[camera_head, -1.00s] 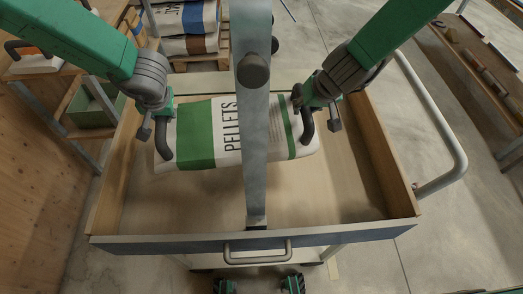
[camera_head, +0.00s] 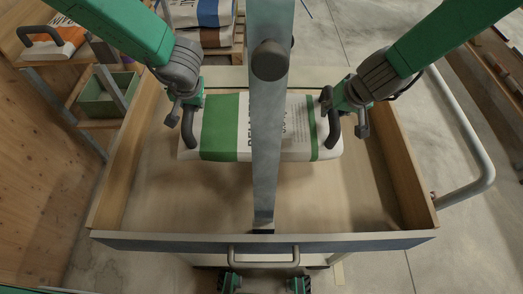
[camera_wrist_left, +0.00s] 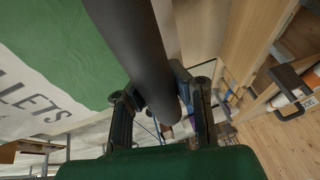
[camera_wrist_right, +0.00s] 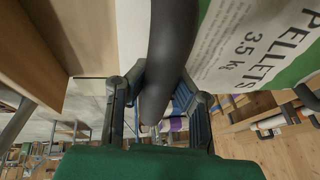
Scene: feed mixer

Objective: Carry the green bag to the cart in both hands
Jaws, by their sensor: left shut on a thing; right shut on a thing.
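The green-and-white pellets bag (camera_head: 218,140) is over the tray of the wooden-sided cart (camera_head: 190,205), towards its far part. A dark band of shade lies on the tray floor in front of it; I cannot tell whether its underside touches. My left gripper (camera_head: 188,102) is shut on the dark handle at the bag's left end, and that handle also shows in the left wrist view (camera_wrist_left: 140,50). My right gripper (camera_head: 338,97) is shut on the handle at the right end, seen in the right wrist view (camera_wrist_right: 172,50). My column hides part of the bag's middle.
Wooden walls edge the tray, and a grey push rail (camera_head: 482,150) curves out at the right. A shelf with a green bin (camera_head: 105,95) and another handled bag (camera_head: 52,42) stand at the left. More bags (camera_head: 198,12) are stacked behind the cart. The tray's near part is bare.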

